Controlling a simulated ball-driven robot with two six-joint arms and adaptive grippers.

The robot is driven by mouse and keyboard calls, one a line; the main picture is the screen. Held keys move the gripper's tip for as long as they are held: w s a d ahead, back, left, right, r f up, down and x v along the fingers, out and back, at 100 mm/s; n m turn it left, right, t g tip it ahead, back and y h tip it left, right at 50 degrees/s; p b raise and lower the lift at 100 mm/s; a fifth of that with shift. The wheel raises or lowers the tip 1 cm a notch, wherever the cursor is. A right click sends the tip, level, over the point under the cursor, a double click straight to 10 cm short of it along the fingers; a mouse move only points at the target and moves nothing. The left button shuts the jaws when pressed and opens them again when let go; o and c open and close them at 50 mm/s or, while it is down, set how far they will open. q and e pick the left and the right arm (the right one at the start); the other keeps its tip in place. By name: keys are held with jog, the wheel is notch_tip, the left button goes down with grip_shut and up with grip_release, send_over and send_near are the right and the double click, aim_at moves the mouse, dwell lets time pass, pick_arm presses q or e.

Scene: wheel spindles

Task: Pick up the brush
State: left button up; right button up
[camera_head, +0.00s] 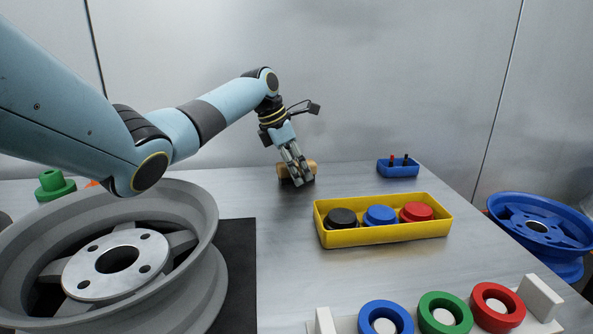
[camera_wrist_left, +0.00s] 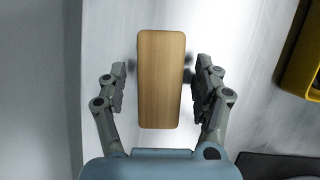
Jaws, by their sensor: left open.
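The brush shows as a wooden block (camera_wrist_left: 161,80) with rounded corners in the left wrist view; its underside is hidden. In the head view the brush (camera_head: 311,166) is partly hidden behind my left gripper (camera_head: 299,181), at the back of the table. My left gripper (camera_wrist_left: 160,88) is open, with one finger on each side of the block. A narrow gap shows between the block and each finger, so nothing is gripped. My right gripper is not in view.
A yellow tray (camera_head: 385,234) with black, blue and red round parts stands right of the gripper. A small blue holder (camera_head: 398,170) is at the back right. A large grey wheel (camera_head: 190,215) fills the front left. The back wall is close behind the brush.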

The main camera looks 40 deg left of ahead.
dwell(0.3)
pick_arm(q)
jog(key=c, duration=1.3)
jog(key=shift+o, duration=0.2)
jog(key=shift+b, duration=0.5)
jog(key=r, duration=0.2)
jog(key=r+p, duration=0.1)
jog(key=d+r, duration=0.1)
jog(key=r, duration=0.1)
jog(key=shift+s+r+p, duration=0.15)
jog(key=shift+r+p, duration=0.15)
jog(key=shift+p, duration=0.05)
jog(key=s+d+r+p, duration=0.3)
jog(key=d+r, duration=0.3)
jog(key=d, duration=0.3)
jog(key=shift+s+d, duration=0.3)
jog(key=shift+s, duration=0.5)
